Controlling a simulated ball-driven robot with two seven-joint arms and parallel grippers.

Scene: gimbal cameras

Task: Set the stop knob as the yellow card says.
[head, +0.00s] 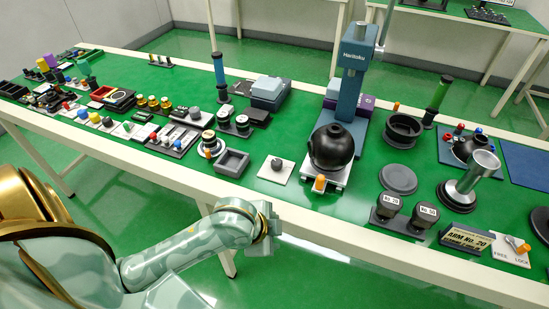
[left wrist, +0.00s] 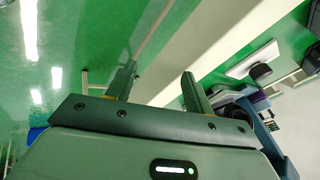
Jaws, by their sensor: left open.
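The yellow card (head: 467,240) stands at the table's front right; its top line reads "ARM No. 20" and its lower line is too small to read surely. Beside it lies a white plate (head: 508,254) marked FREE and LOCK with a small orange-ended lever (head: 522,248). A dark round knob (head: 276,164) sits on another white plate near the front edge; I cannot tell for sure which is the stop knob. My left gripper (head: 268,228) is in front of the table edge, apart from both. In the left wrist view its fingers (left wrist: 160,74) are open and empty.
Two black pieces labelled No. 20 (head: 388,206) and No. 50 (head: 423,216) stand left of the card. A blue press (head: 352,75) with a black sphere (head: 333,147) stands mid-table. A grey square tray (head: 231,163) and many small parts fill the left.

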